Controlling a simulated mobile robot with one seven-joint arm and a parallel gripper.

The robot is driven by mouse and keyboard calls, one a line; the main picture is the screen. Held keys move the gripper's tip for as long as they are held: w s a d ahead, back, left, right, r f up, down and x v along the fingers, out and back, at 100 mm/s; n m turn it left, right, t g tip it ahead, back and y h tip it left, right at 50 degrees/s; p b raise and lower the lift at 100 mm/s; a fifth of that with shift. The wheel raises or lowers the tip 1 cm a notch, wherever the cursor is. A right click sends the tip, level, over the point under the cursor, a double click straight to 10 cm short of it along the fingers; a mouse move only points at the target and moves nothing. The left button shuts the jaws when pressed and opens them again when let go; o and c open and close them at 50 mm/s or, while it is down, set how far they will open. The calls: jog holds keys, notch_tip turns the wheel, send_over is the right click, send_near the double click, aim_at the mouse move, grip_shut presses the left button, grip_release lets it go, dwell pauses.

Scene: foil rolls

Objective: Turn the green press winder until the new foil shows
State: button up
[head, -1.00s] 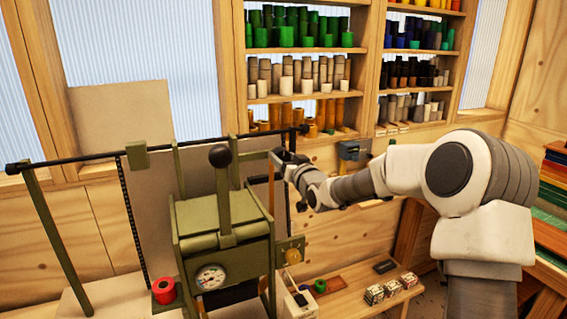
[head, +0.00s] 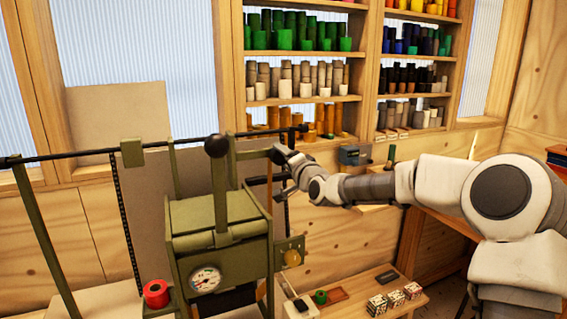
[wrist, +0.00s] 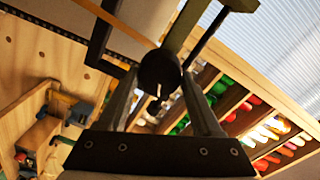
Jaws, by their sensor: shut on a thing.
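The green press (head: 222,225) stands left of centre in the head view, with an upright lever topped by a black ball (head: 217,146) and a round dial. My gripper (head: 280,155) is at the press's upper right side. In the wrist view my gripper (wrist: 160,100) is shut on the dark round winder handle (wrist: 158,70), which sits between the two fingers. A green bar of the press runs above it. A narrow brown-orange foil strip (wrist: 118,20) shows in the wrist view, upper left. The winder's far side is hidden.
A low wooden bench (head: 352,291) holds a green roll and several small patterned boxes. Shelves (head: 305,53) of coloured rolls stand behind. A black rail (head: 75,155) runs across the left.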

jog(key=shift+f+m+b, duration=0.2)
jog(key=shift+m+b, duration=1.95)
jog(key=shift+m, duration=1.25)
jog(key=shift+r, duration=0.1)
jog(key=o, duration=1.4)
jog(key=shift+c, duration=0.2)
jog(key=b+v, duration=0.1)
jog(key=v, duration=1.6)
jog(key=shift+s, duration=0.2)
jog(key=shift+d, duration=0.1)
